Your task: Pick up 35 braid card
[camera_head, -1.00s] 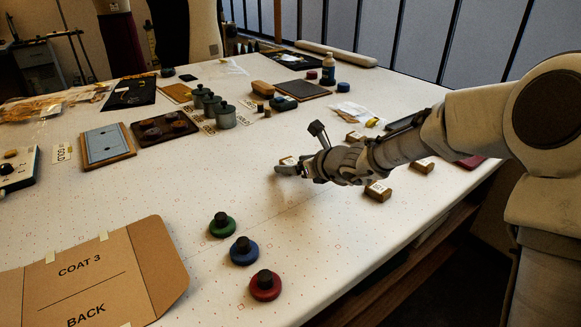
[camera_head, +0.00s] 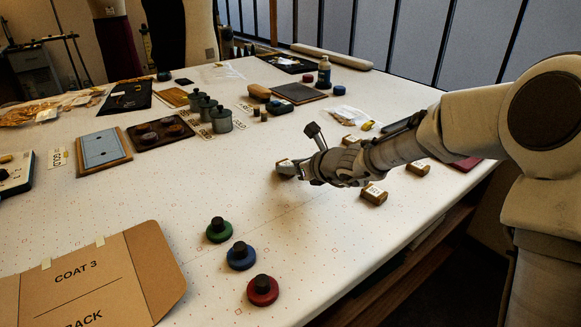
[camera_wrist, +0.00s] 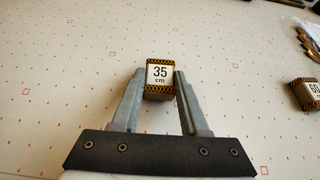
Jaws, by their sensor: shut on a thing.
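The 35 braid card (camera_wrist: 160,76) is a small block with a white "35 cm" label and a dark patterned gold edge. In the wrist view it sits between the two fingertips of my gripper (camera_wrist: 160,88), which is shut on it. In the head view my gripper (camera_head: 290,169) is over the right-centre of the table, and the card (camera_head: 284,162) shows only as a small pale patch at the fingertips. I cannot tell whether it still touches the table.
A similar block marked 60 (camera_wrist: 306,93) lies to the right in the wrist view. Other blocks (camera_head: 374,194) lie beside my forearm. Red (camera_head: 263,291), blue (camera_head: 241,256) and green (camera_head: 219,230) knobbed discs stand in front. The table between is clear.

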